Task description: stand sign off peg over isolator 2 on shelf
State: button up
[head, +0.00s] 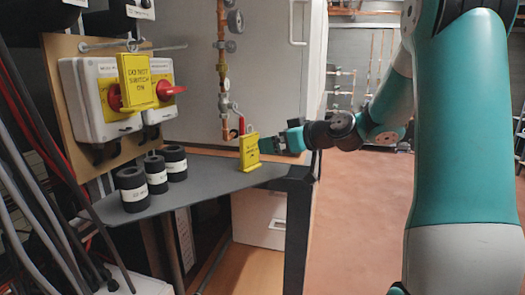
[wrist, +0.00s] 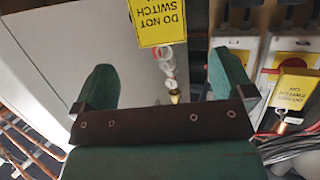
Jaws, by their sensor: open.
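A yellow "DO NOT SWITCH ON" sign (head: 137,82) hangs by its loop in front of two grey isolators with red handles, the left isolator (head: 88,100) and the right isolator (head: 160,77). I cannot read which is isolator 2. A second yellow sign (head: 249,153) is upright at the grey shelf (head: 215,180), near its right end, with a loop on top. My gripper (head: 270,143) is open just right of this second sign. In the wrist view the nearer sign (wrist: 158,22) shows upside down beyond the open, empty jaws; the hanging sign (wrist: 293,92) is at right.
Several black labelled cylinders (head: 132,188) stand on the shelf's left part. A copper pipe with gauges (head: 223,75) runs down the white cabinet (head: 180,35) behind. Dark cables (head: 30,180) hang at left. The shelf's middle is bare.

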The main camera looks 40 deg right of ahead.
jog(key=s+a+f+n+g+y, duration=0.1)
jog(key=s+a+g+y, duration=0.2)
jog(key=a, duration=0.6)
jog(key=s+a+f+n+g, duration=0.2)
jog(key=s+a+g, duration=0.15)
jog(key=a, duration=0.55)
jog(key=s+a+f+g+h, duration=0.1)
jog(key=s+a+g, duration=0.3)
jog(key=s, duration=0.6)
jog(key=s+a+f+g+h, duration=0.1)
jog(key=s+a+f+g, duration=0.2)
jog(key=s+a, duration=0.3)
jog(key=s, duration=0.4)
jog(key=shift+s+a+f+n+g+h, duration=0.2)
jog(key=shift+s+a+n+g+h, duration=0.1)
jog(key=shift+s+a+n+g, duration=0.1)
